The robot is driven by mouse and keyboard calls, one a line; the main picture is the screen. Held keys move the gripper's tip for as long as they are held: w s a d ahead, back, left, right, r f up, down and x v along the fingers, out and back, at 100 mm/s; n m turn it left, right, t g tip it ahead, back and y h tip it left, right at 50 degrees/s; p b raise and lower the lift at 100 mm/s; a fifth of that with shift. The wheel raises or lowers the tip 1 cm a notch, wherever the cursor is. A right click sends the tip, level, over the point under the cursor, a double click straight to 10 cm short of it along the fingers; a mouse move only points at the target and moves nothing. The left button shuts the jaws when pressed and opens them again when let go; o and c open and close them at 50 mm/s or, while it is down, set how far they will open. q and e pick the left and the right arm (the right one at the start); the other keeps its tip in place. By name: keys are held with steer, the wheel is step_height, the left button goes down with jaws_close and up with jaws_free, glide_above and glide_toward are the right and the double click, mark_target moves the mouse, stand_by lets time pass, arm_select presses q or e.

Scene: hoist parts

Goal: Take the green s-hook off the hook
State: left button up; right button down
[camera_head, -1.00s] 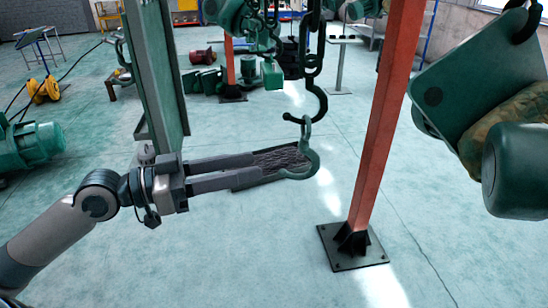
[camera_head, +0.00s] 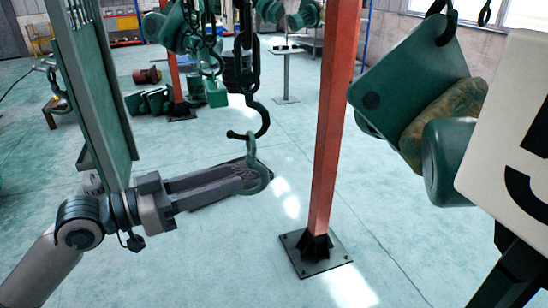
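The green s-hook (camera_head: 266,183) hangs from a dark hook (camera_head: 262,117) at the end of a chain, near the middle of the head view. Its upper end sits in the dark hook's bend and its lower curve hangs free below. My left gripper (camera_head: 243,178) reaches in from the left at the height of the s-hook's lower curve. Its two long fingers are apart, with a gap between them. The fingertips overlap the s-hook's left side in the picture; I cannot tell whether they touch it. My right gripper is not in view.
A red post (camera_head: 328,130) on a dark foot plate stands right of the s-hook. A green upright beam (camera_head: 97,90) stands behind my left wrist. A green block (camera_head: 415,75) hangs at upper right, beside a white panel (camera_head: 510,130). Open floor lies below the s-hook.

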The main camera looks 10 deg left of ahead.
arm_select(q)
steer(key=p+x, duration=0.5)
steer(key=x, duration=0.6)
steer(key=shift+w+d, duration=0.15)
jaws_close()
